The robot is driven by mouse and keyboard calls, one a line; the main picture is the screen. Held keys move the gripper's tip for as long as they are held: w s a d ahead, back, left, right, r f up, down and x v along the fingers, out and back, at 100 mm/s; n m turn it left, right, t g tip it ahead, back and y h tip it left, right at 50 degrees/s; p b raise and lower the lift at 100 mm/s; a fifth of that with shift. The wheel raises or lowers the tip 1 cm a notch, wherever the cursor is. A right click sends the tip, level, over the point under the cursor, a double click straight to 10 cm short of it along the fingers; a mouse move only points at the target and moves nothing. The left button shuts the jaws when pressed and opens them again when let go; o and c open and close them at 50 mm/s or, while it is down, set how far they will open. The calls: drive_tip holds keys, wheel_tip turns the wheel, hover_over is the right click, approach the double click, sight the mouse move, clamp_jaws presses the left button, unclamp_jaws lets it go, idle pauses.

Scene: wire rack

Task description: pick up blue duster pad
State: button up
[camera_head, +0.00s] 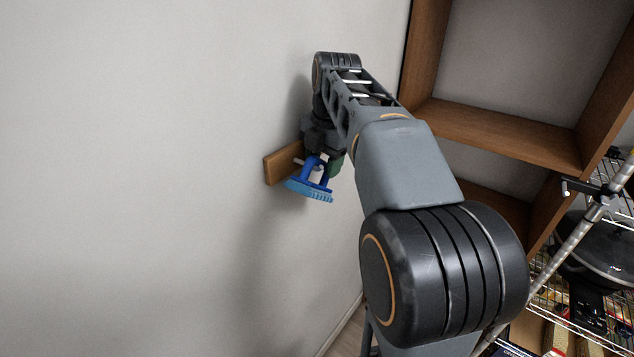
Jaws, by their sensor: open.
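The blue duster pad (309,188) has a darker blue handle on top and light blue bristles below. It is next to a small wooden board (284,163) on the white wall, by a short peg. My arm reaches across the middle of the view to it. My gripper (322,150) is at the top of the duster's handle, dark and small in the picture. The gripper is open. The arm partly hides the fingers, and I cannot tell whether they touch the handle.
The white wall (130,180) fills the left side and is bare there. A wooden shelf unit (500,132) stands at the upper right. A wire rack (555,300) with a dark pan (598,255) and other items is at the lower right. A little floor shows at the bottom.

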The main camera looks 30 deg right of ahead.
clamp_jaws()
idle(0.4)
drive_tip(key=shift+r, duration=0.5)
drive_tip(key=shift+s+d+r, duration=0.15)
drive_tip(key=shift+s+r, duration=0.05)
drive_tip(key=shift+r, duration=0.05)
drive_tip(key=s+d+b, duration=0.2)
drive_tip(key=s+d, duration=0.1)
drive_tip(key=s, duration=0.5)
drive_tip(key=s+d+b, duration=0.2)
drive_tip(key=s+d, duration=0.2)
drive_tip(key=s, duration=0.4)
